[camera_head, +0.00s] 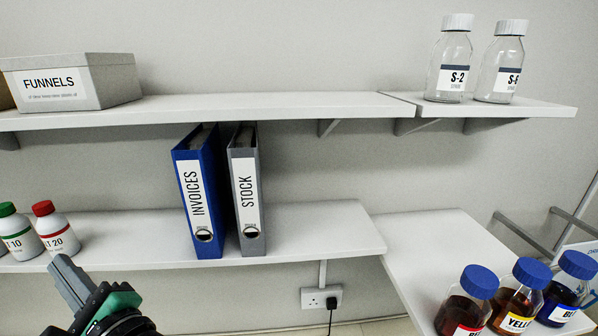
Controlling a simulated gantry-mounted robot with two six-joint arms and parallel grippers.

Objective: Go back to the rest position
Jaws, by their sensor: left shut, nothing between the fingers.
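My left gripper (68,278) shows at the lower left of the head view, its grey fingers together and empty, pointing up and to the left. It appears in front of the lower shelf's front edge, below the small bottles. My right gripper is not in view.
The lower shelf (310,230) holds a blue INVOICES binder (190,165), a grey STOCK binder (246,165), and green-capped (17,232) and red-capped (55,230) bottles. Blue-capped bottles (517,295) stand at lower right. The upper shelf (250,106) holds a FUNNELS box (115,82) and clear bottles (450,62).

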